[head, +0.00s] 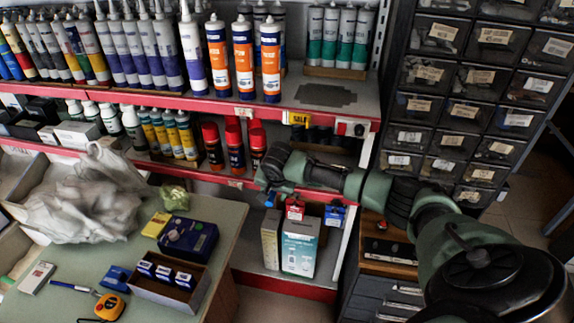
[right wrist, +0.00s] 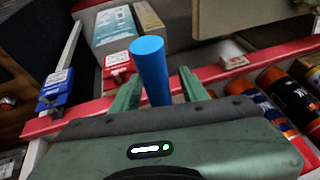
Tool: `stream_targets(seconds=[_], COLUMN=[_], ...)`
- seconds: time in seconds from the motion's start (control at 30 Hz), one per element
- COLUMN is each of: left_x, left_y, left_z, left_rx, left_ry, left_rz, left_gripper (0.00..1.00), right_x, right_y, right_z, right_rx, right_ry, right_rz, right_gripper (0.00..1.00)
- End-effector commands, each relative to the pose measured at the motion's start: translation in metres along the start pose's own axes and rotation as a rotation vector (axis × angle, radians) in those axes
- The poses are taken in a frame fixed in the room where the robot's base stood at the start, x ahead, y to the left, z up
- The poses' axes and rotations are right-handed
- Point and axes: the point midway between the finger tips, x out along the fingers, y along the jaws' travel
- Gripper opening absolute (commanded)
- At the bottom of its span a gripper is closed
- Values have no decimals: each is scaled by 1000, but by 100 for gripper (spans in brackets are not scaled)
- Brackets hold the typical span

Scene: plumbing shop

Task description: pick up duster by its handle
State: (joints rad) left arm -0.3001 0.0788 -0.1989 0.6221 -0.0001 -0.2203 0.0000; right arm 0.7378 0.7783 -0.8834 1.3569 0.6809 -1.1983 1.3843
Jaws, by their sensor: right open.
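A blue cylinder (right wrist: 150,65), which looks like the duster's handle, stands between the fingers of my right gripper (right wrist: 160,76) in the right wrist view. The fingers are apart, one on each side of it. I cannot tell whether either finger touches it. The rest of the duster is hidden. In the head view my right gripper (head: 271,184) is at the front of the red-edged shelf unit, and a small bit of blue (head: 269,199) shows just below it. My left gripper is not in view.
Red and blue packs (head: 295,209) and cartons (head: 300,246) stand on the low shelf just right of the gripper. Tubes (head: 257,140) stand on the shelf behind. A green-topped table (head: 110,240) with boxes is at left, drawers (head: 440,100) at right.

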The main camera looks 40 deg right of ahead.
Motion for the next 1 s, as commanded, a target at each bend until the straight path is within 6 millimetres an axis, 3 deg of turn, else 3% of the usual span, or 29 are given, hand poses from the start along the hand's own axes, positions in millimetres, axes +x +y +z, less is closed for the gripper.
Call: stream_targets(seconds=[0.17, 0.33, 0.73, 1.0], left_x=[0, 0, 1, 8], left_y=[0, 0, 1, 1], left_z=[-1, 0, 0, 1], left_rx=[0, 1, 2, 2], left_ry=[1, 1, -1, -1], left_rz=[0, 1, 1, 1], left_gripper=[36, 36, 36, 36], right_x=[0, 0, -4, -47], right_y=[0, 0, -2, -12], right_z=[0, 0, -2, -20], right_rx=[-1, -1, -1, 0], right_ry=[0, 0, 2, 4], right_rz=[-1, -1, -3, -6], right_gripper=[45, 0, 0, 0])
